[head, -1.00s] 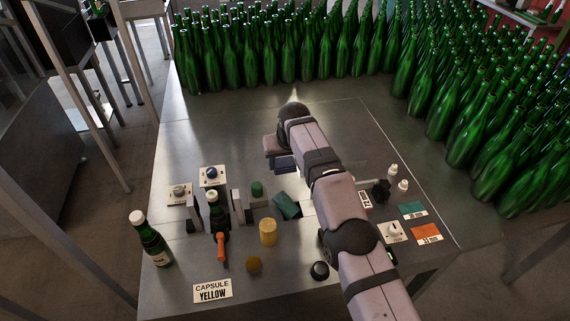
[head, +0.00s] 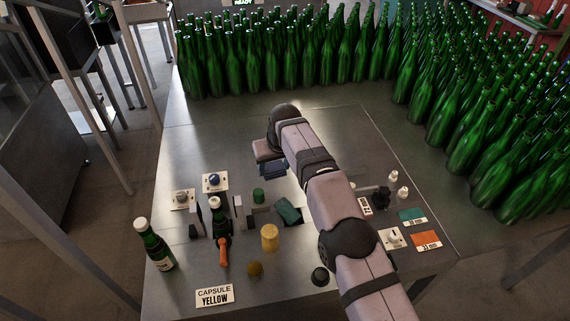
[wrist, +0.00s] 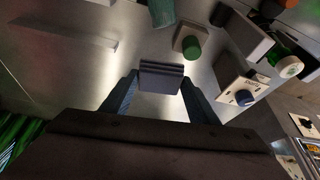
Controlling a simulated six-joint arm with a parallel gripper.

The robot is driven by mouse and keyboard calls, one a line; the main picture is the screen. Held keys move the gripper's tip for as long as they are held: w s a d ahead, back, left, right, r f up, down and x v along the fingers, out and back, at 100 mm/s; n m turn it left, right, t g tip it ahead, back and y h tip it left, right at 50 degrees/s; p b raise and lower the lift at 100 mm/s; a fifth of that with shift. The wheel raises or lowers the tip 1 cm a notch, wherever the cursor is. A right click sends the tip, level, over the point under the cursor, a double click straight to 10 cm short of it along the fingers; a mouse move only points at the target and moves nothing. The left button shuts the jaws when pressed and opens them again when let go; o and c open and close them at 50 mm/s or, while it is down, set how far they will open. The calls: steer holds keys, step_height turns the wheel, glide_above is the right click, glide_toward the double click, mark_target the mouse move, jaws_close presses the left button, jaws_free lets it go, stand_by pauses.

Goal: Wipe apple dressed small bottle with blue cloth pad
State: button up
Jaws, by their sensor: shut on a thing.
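My gripper (wrist: 158,92) is shut on a dark blue cloth pad (wrist: 161,76), which shows between the two fingers in the wrist view. In the head view the pad (head: 273,170) hangs above the table behind the work fixtures. A green bottle with a white top (head: 218,218) stands in the fixture, left of and nearer than the pad; its top (wrist: 290,67) shows at right in the wrist view. Another dark green bottle with a white cap and label (head: 153,246) stands at the table's left edge. I cannot read which label shows an apple. The pad is apart from both bottles.
A green-knobbed block (head: 258,197), a teal cloth (head: 289,211) and a yellow cylinder (head: 269,237) stand near the fixture. An orange-handled tool (head: 223,253) lies in front. Rows of green bottles fill the back and right. The table's back left is clear.

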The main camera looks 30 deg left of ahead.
steer(key=s+a+r+n+g+p, duration=0.1)
steer(key=s+a+r+n+p, duration=0.15)
steer(key=s+r+n, duration=0.4)
steer(key=s+a+r+n+g+p, duration=0.1)
steer(key=s+a+r+g+p, duration=0.15)
steer(key=s, duration=0.75)
steer(key=shift+t+y, duration=0.4)
steer(key=shift+t, duration=0.05)
steer(key=f+b, duration=0.4)
steer(key=f, duration=0.1)
steer(key=s+f+b, duration=0.1)
steer(key=f+b, duration=0.1)
steer(key=b, duration=0.1)
steer(key=shift+a+f, duration=0.25)
steer(key=shift+s+a+r+p, duration=0.15)
steer(key=shift+s+a+p, duration=0.65)
steer(key=shift+p, duration=0.25)
steer(key=shift+c, duration=0.4)
steer(key=shift+w+d+f+b, duration=0.2)
steer(key=shift+w+d+b, duration=0.6)
steer(key=shift+b, duration=0.4)
step_height(320, 180, up, 8)
steer(key=p, duration=0.7)
steer(key=shift+r, duration=0.2)
steer(key=shift+w, duration=0.1)
